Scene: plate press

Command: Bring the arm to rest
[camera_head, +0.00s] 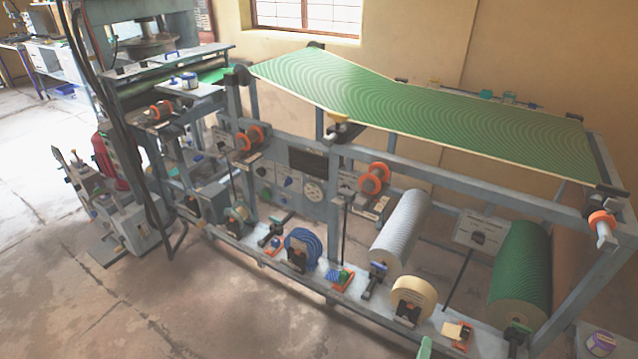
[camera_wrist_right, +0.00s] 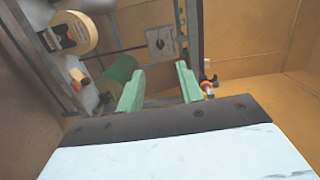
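My right gripper (camera_wrist_right: 160,70) shows in the right wrist view as two pale green fingers standing apart. Nothing is held between them. In the head view only a small green tip of this right gripper (camera_head: 425,346) shows at the bottom edge. It appears in front of the machine's lower shelf, near a cream roll (camera_head: 414,297). The rest of the right arm is outside the head view. My left gripper is in neither view.
A grey machine frame (camera_head: 470,187) with a sloping green sheet (camera_head: 430,110) fills the right half. A green roll (camera_head: 520,270) and a grey-white roll (camera_head: 400,228) hang below it. A press (camera_head: 150,70) stands at the back left. The floor (camera_head: 130,310) at front left is clear.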

